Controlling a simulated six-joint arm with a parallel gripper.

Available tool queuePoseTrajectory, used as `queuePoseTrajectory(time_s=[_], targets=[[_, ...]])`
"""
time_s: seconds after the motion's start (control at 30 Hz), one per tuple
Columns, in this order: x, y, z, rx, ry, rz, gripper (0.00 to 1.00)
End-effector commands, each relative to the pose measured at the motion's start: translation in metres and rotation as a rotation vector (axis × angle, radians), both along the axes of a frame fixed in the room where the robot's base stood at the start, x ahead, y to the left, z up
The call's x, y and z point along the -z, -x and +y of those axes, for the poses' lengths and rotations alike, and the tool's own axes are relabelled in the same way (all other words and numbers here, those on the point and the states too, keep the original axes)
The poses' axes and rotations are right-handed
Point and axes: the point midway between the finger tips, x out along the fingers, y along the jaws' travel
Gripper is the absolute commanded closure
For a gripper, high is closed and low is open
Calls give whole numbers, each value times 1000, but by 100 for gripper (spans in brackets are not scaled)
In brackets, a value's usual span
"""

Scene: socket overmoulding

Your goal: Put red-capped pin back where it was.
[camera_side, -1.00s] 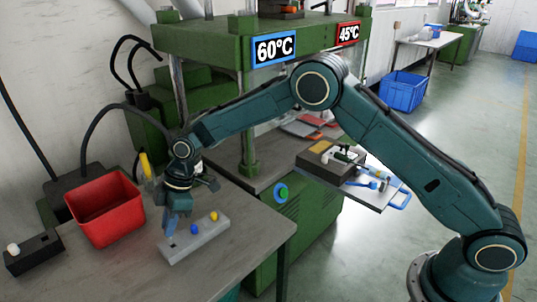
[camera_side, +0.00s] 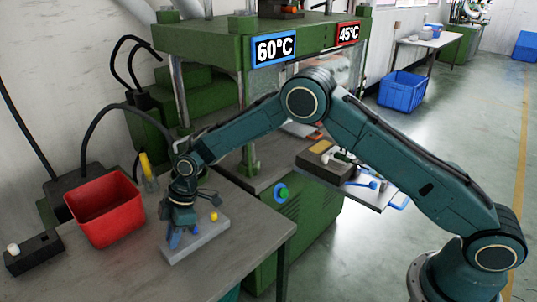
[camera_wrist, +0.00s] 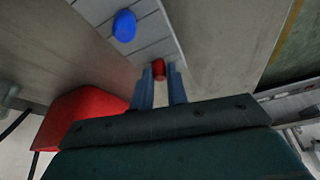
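The red-capped pin (camera_wrist: 158,69) shows in the wrist view as a small red cap between the tips of my two blue-grey fingers, near the end of the grey block (camera_wrist: 97,12). In the side view the block (camera_side: 212,240) lies on the table, and my gripper (camera_side: 174,242) is pointed down at its left end, hiding the red cap. A blue cap (camera_wrist: 124,26) stands on the block in the wrist view. A yellow cap (camera_side: 214,216) stands toward the right end in the side view. I cannot tell whether my fingers touch the red cap or whether its pin sits in the block.
A red bin (camera_side: 104,208) stands on the table (camera_side: 120,268) left of the block. A black box with a white knob (camera_side: 33,254) is farther left. The green press (camera_side: 200,42) stands behind. The table's front is clear.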

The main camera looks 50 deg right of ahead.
Motion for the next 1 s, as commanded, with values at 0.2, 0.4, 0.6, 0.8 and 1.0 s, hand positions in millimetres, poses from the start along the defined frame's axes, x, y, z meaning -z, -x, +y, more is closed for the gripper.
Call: queuePoseTrajectory(time_s=[0.2, 0.4, 0.6, 0.8, 1.0], targets=[[0, 0, 0, 0, 0, 0, 63], [-1, 0, 0, 0, 0, 0, 63], [-7, 0, -2, 0, 0, -1, 63], [-26, 2, -9, 0, -1, -1, 63], [-56, 5, -21, 1, 0, -2, 63]])
